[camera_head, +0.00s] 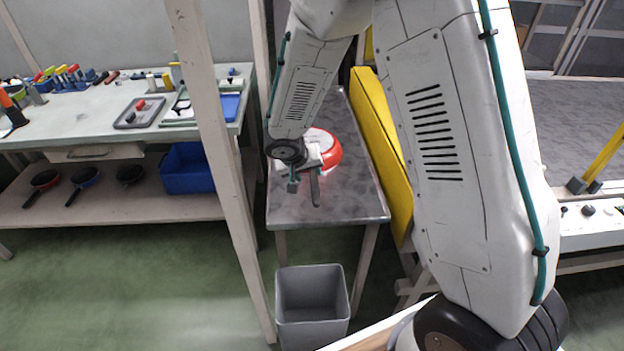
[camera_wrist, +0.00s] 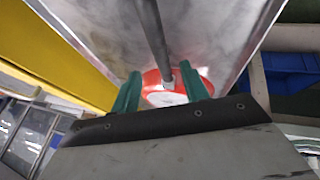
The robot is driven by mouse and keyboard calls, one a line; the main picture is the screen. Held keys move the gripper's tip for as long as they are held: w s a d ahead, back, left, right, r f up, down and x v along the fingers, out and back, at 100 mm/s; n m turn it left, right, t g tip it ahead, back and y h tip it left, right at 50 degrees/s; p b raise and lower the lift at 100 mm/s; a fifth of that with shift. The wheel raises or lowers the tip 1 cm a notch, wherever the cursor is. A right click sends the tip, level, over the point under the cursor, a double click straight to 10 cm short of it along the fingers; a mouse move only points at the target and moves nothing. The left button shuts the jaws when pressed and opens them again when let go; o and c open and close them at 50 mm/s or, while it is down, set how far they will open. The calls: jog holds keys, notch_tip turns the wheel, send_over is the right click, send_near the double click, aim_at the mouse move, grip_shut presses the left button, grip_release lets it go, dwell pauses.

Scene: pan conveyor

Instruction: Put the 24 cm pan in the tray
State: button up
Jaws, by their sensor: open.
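A red pan (camera_head: 333,152) with a pale inside lies on the steel table in the middle of the head view. Its dark handle (camera_head: 315,188) points toward the table's near end. My gripper (camera_head: 303,180) is over the handle side of the pan. In the wrist view its two green fingers (camera_wrist: 160,88) are apart, one on each side of the line of the handle (camera_wrist: 150,35). The red pan (camera_wrist: 151,79) shows partly between them, with the rest hidden by the gripper body. No pan size can be read.
A grey tray (camera_head: 128,121) with a red item sits on the left workbench, near a blue tray (camera_head: 229,107). A post, yellow panel (camera_head: 385,140) and grey bin (camera_head: 312,292) flank the table.

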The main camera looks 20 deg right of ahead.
jog(key=s+d+r+g, duration=0.1)
jog(key=s+d+r, duration=0.1)
jog(key=s+r, duration=0.7)
jog(key=s+d+r+g, duration=0.1)
jog(key=s+d+r, duration=0.2)
jog(key=s+r, duration=0.55)
jog(key=s+a+r+n+y, duration=0.1)
jog(key=s+r, duration=0.3)
jog(key=s, duration=0.4)
jog(key=s+a+r+n+y, duration=0.1)
jog(key=s+a+r+y, duration=0.1)
jog(key=s, duration=0.6)
jog(key=shift+s+r+n+y, duration=0.35)
jog(key=shift+r+n+y, duration=0.05)
jog(key=shift+r+y, duration=0.55)
